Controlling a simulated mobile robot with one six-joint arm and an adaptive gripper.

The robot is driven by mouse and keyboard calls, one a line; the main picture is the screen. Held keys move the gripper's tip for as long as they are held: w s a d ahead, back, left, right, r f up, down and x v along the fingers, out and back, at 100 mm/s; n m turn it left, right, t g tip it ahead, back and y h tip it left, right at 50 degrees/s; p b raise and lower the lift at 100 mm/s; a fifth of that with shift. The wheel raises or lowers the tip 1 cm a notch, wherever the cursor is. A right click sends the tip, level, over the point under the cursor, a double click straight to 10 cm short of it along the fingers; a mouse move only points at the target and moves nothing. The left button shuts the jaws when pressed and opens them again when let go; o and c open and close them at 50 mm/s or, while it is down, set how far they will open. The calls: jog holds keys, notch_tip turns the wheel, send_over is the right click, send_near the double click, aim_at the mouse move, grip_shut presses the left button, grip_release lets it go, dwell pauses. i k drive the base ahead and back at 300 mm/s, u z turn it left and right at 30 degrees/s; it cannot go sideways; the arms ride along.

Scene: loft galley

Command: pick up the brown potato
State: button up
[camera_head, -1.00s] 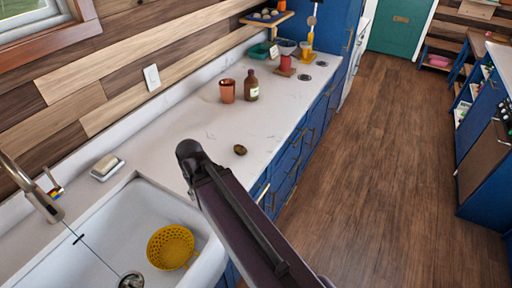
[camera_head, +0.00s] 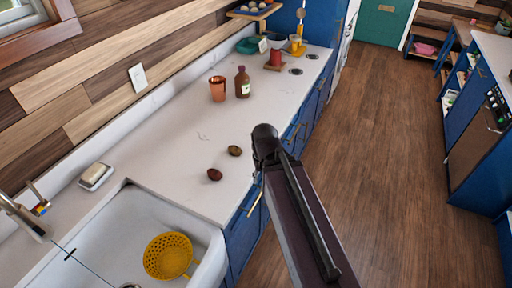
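Two small brown rounded items lie apart on the white counter (camera_head: 180,150), between the sink and the counter's front edge. The nearer one (camera_head: 214,174) is a darker reddish brown. The farther one (camera_head: 234,150) is a more olive brown. At this size I cannot tell for sure which is the brown potato. My dark arm rises from the bottom of the head view, with its rounded joint just right of the two items. My gripper is not in view, so its opening and any contents do not show.
A white sink (camera_head: 105,230) with a yellow colander (camera_head: 168,256) is at lower left. A soap dish (camera_head: 95,176) sits beside it. An orange-brown cup (camera_head: 217,88) and a brown bottle (camera_head: 242,82) stand farther back. Wood floor (camera_head: 390,170) is clear at right.

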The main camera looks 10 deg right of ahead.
aim_at(235, 151)
jog(key=z, duration=0.6)
jog(key=k, duration=1.35)
jog(key=u, duration=0.55)
jog(key=i, duration=1.05)
jog(key=z, duration=0.05)
